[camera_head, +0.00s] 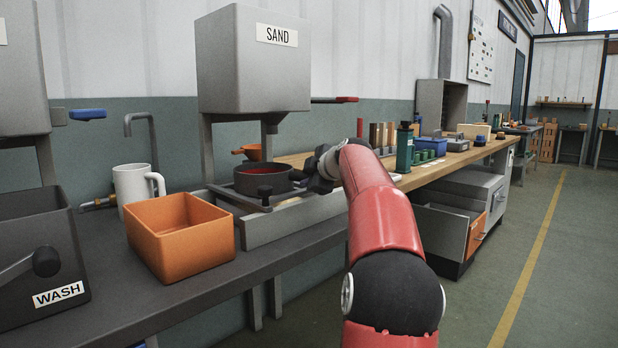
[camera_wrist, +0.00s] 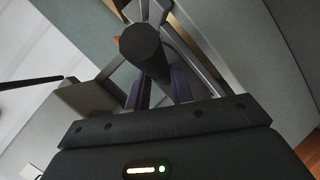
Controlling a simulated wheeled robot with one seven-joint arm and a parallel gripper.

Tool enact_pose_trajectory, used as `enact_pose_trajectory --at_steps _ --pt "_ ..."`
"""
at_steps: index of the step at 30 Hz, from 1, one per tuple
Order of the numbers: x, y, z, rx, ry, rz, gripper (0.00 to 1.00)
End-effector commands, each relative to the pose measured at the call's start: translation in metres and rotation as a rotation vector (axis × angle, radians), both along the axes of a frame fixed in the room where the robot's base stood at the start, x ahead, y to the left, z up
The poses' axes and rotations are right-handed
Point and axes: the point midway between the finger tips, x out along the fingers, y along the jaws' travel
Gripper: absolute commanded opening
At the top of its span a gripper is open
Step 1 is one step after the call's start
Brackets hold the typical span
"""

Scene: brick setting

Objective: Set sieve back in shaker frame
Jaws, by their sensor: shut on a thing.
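The sieve (camera_head: 262,181) is a dark round pan with a reddish inside. It sits level at the shaker frame (camera_head: 225,197), under the grey SAND hopper. I cannot tell whether it rests fully in the frame or is slightly above it. My gripper (camera_head: 312,178) is at the sieve's right side. In the wrist view my gripper (camera_wrist: 158,88) is shut on a dark round-ended handle (camera_wrist: 143,42), which looks like the sieve's handle. The grip itself is hidden in the head view by my wrist.
The SAND hopper (camera_head: 252,70) stands above the sieve. An orange bin (camera_head: 180,240), a white mug (camera_head: 133,186) and the dark WASH tub (camera_head: 45,260) are to the left. A wooden bench (camera_head: 440,160) with bottles and boxes runs away to the right.

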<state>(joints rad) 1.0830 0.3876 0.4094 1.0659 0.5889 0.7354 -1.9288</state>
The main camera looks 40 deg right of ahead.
Motion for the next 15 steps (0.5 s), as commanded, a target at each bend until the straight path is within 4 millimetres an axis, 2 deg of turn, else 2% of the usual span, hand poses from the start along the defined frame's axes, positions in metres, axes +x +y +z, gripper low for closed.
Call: enact_pose_trajectory --at_steps 5,6,11,15 --pt "0.0 0.0003 -0.004 -0.001 -0.003 0.0 0.0" --pt "0.0 0.0 -0.0052 0.0 0.0 0.0 0.24" --pt "0.0 0.0 -0.004 0.0 0.0 0.0 0.45" --pt "0.0 0.0 -0.0039 0.0 0.0 0.0 0.45"
